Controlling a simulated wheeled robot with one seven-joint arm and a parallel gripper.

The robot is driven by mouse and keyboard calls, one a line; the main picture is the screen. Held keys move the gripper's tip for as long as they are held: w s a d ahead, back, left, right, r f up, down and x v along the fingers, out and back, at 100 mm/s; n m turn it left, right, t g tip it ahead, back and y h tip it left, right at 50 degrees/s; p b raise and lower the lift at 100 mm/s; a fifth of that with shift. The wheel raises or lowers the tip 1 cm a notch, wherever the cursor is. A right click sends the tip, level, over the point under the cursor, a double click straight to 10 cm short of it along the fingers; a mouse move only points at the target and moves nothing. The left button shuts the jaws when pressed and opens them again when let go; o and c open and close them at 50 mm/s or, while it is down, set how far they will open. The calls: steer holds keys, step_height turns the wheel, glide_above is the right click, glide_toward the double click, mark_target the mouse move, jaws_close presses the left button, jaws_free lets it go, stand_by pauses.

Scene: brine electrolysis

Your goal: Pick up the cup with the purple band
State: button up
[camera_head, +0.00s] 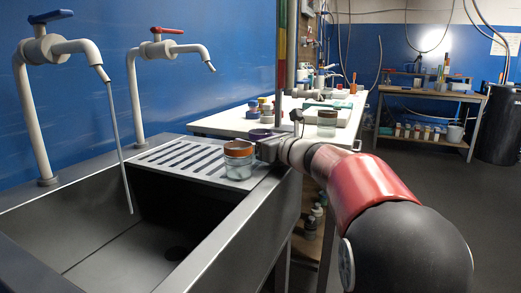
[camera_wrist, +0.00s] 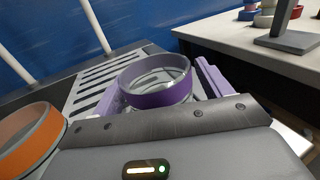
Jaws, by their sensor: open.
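The cup with the purple band (camera_wrist: 158,95) stands at the sink's slatted drainboard, and I look down into its clear inside in the wrist view. In the head view only a bit of its purple band (camera_head: 260,133) shows behind another cup and my gripper. My gripper (camera_head: 268,149) is open, low over the sink's right edge. In the wrist view its two purple fingers (camera_wrist: 160,80) lie on either side of the purple-banded cup. I cannot tell whether they touch it.
A glass cup with an orange band (camera_head: 238,152) stands close to the left of my gripper, also in the wrist view (camera_wrist: 28,142). The sink basin (camera_head: 120,240) lies in front. Two taps (camera_head: 50,48) overhang the sink.

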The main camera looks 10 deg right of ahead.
steer(key=c, duration=1.2)
steer(key=shift+r, duration=0.1)
